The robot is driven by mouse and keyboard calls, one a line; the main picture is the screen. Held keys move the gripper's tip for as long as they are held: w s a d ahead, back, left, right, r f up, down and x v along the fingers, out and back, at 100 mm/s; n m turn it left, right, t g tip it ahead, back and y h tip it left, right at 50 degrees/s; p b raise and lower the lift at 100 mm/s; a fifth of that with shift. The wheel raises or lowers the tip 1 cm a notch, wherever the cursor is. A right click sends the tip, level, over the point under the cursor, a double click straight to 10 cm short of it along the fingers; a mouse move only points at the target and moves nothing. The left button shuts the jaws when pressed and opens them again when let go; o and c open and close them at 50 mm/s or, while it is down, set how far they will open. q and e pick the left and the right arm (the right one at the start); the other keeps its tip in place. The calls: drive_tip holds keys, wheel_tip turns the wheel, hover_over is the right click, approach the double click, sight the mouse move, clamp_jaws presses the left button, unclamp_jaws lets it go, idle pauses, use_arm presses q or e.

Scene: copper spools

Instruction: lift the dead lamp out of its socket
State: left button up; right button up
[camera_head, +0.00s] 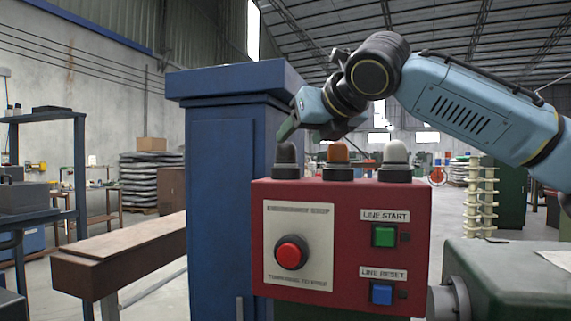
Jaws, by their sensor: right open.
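A red control box (348,235) carries three lamps in black sockets along its top. The left lamp (286,153) is dark grey and unlit, and looks like the dead one. The middle lamp (334,152) is amber, and the right lamp (396,152) is pale white. All three stand upright. My right arm reaches in from the right above the box. Its gripper (287,130) is open just above the dark lamp, pointing down and to the left. Whether a finger touches the lamp is hard to tell. My left gripper is out of view.
The box front has a red emergency stop button (291,252), a green button (384,236) and a blue button (381,293). A blue cabinet (220,190) stands close behind on the left. A green machine (510,280) is at lower right. A brown bench (120,255) stands left.

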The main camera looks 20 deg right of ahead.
sight(290, 146)
drive_tip(key=x, duration=0.4)
drive_tip(key=shift+w+f+b, duration=0.1)
drive_tip(key=shift+w+b, duration=0.1)
drive_tip(key=shift+b, duration=0.1)
drive_tip(key=shift+w+a+f, duration=0.1)
drive_tip(key=shift+w+f, duration=0.05)
drive_tip(key=shift+w, duration=0.3)
drive_tip(key=c, duration=1.1)
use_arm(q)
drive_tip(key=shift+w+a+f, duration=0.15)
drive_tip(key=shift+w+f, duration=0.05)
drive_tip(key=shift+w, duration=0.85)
